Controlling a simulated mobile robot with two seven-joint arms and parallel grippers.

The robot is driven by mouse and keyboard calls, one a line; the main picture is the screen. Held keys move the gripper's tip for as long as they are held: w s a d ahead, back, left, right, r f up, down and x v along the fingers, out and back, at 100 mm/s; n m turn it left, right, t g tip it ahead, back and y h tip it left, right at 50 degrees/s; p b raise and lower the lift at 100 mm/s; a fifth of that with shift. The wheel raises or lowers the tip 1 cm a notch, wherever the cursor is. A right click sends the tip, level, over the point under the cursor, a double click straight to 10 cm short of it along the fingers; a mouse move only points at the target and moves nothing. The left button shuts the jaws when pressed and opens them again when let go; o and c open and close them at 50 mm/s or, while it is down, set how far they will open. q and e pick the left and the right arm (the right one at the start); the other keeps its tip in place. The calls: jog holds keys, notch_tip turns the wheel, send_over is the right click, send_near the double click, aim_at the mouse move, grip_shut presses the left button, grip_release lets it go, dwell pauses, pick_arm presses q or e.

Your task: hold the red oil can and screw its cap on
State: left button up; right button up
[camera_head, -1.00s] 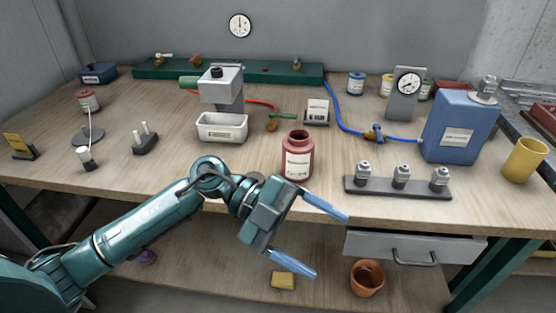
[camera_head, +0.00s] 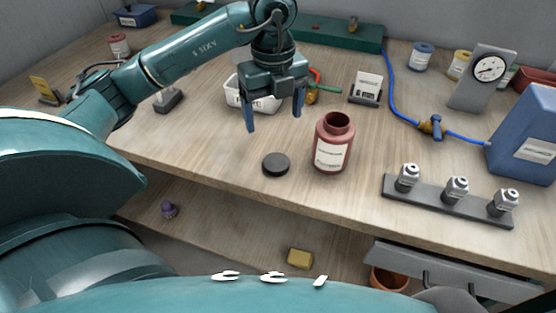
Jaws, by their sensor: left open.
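The red oil can (camera_head: 334,143) stands upright and uncapped on the wooden bench, its round mouth open and a white label on its front. A dark round cap (camera_head: 276,164) lies flat on the bench just left of the can, near the front edge. My left gripper (camera_head: 273,122) points down with its two blue fingers apart and empty. It appears above and behind the cap, up and left of the can, apart from both. My right gripper is not in view.
A white labelled tray (camera_head: 240,95) sits behind my left gripper. A grey rack (camera_head: 440,201) with several metal fittings stands right of the can. A blue hose with a valve (camera_head: 432,127) runs further back. Bare bench (camera_head: 215,148) lies left of the cap.

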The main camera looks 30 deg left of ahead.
pick_arm(q)
send_over(276, 162)
notch_tip(276, 162, down, 8)
jog(key=shift+s+r, duration=0.15)
jog(key=shift+r, duration=0.05)
jog(key=shift+f, duration=0.25)
jog(key=shift+p, duration=0.3)
jog(key=f, duration=0.3)
jog(key=f+p, duration=0.1)
jog(key=f, duration=0.1)
jog(key=shift+w, duration=0.25)
jog(key=c, duration=1)
